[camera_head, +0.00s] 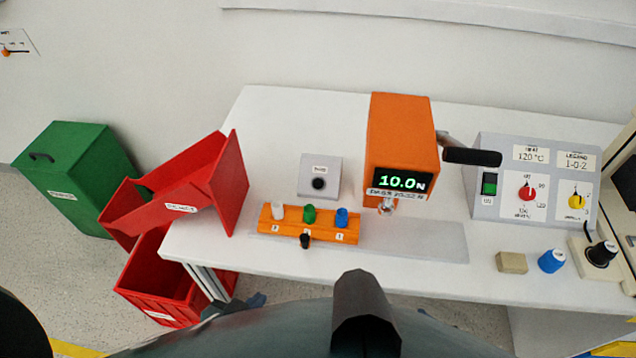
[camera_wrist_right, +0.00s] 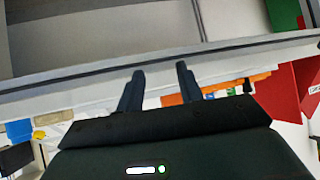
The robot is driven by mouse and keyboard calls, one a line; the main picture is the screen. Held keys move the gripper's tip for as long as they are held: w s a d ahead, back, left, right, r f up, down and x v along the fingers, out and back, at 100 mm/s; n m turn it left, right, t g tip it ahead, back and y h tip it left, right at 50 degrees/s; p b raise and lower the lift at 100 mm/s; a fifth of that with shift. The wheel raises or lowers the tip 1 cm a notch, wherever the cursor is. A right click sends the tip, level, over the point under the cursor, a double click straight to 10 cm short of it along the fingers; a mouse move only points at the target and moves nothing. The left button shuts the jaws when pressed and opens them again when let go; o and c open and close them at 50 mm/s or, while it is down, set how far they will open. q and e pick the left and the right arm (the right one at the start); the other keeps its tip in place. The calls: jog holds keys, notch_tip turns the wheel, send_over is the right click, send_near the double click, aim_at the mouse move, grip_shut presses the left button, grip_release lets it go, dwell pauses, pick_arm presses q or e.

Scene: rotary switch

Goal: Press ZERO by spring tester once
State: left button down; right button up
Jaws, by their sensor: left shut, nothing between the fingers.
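The orange spring tester (camera_head: 401,140) stands on the white bench with a lit display (camera_head: 403,182) reading 10.0 N. To its left is a grey box (camera_head: 320,165) with a small label and a round black button (camera_head: 319,184); the label is too small to read surely. My left gripper (camera_head: 250,302) shows small and dark below the bench's front edge, left of centre, shut and well apart from the box. My right gripper (camera_wrist_right: 160,77) shows in the right wrist view with its two fingers apart and nothing between them.
An orange rack (camera_head: 290,228) with white, green and blue pegs stands in front of the box. Red bins (camera_head: 185,205) are at the bench's left. A grey control panel (camera_head: 530,185), a beige block (camera_head: 511,263) and a blue knob (camera_head: 551,261) are at right.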

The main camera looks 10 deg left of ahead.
jog(key=shift+c, duration=0.2)
jog(key=shift+w, duration=0.1)
jog(key=c, duration=0.5)
jog(key=shift+w+r, duration=0.2)
grip_shut()
jog(key=shift+s+f, duration=0.15)
jog(key=shift+s, duration=0.1)
dwell(0.4)
